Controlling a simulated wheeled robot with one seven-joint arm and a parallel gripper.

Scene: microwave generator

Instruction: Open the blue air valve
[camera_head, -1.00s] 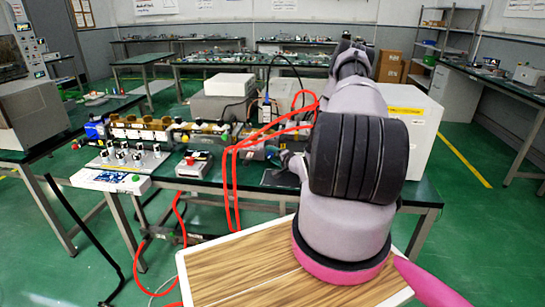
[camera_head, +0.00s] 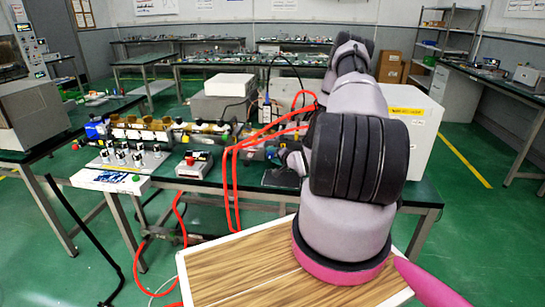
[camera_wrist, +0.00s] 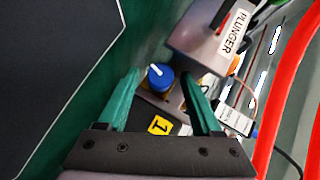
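The blue air valve (camera_wrist: 160,77) shows in the wrist view as a round blue knob with a white bar on top. My gripper (camera_wrist: 160,88) has two green fingers, open, one on each side of the knob. I cannot tell whether either finger touches it. A yellow tag marked 1 (camera_wrist: 159,125) lies between the fingers, nearer the palm. In the head view my own arm covers most of the gripper, and I cannot make out the valve clearly.
A grey block labelled PLUNGER (camera_wrist: 205,40) stands right beside the valve area. Red hoses (camera_head: 232,185) loop over the bench (camera_head: 225,182) and also pass at the right of the wrist view (camera_wrist: 282,90). A white box (camera_head: 413,140) stands right of my arm.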

